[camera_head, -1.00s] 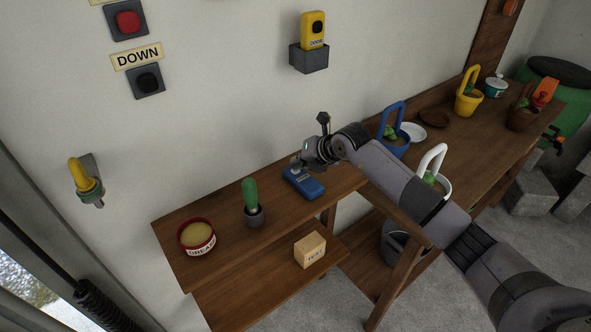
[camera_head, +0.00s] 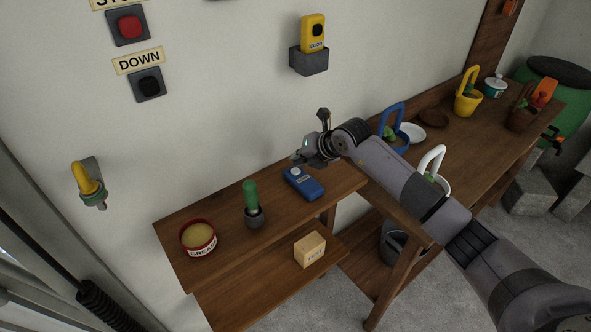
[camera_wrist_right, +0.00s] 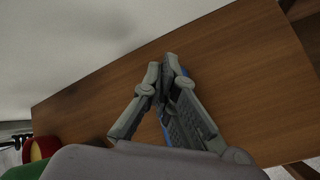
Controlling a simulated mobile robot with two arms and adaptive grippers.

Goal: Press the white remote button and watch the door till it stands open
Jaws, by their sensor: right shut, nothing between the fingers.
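The blue remote (camera_head: 306,185) lies on the upper shelf, with its white button (camera_head: 294,171) showing at its far end. My right gripper (camera_head: 298,160) is shut and empty, with its tips just above the button end. I cannot tell whether they touch it. In the right wrist view the closed fingers (camera_wrist_right: 168,66) hide most of the remote, and only slivers of blue show. At the lower left edge of the head view are pale grey panels (camera_head: 22,250), perhaps part of the door; how far it is open I cannot tell. My left gripper is not in view.
A green-handled tool (camera_head: 251,200) and a red grease tin (camera_head: 198,237) stand left of the remote. A small box (camera_head: 310,249) is on the lower shelf. A yellow remote (camera_head: 313,33) sits in a wall holder. Baskets (camera_head: 393,130) stand on the right bench.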

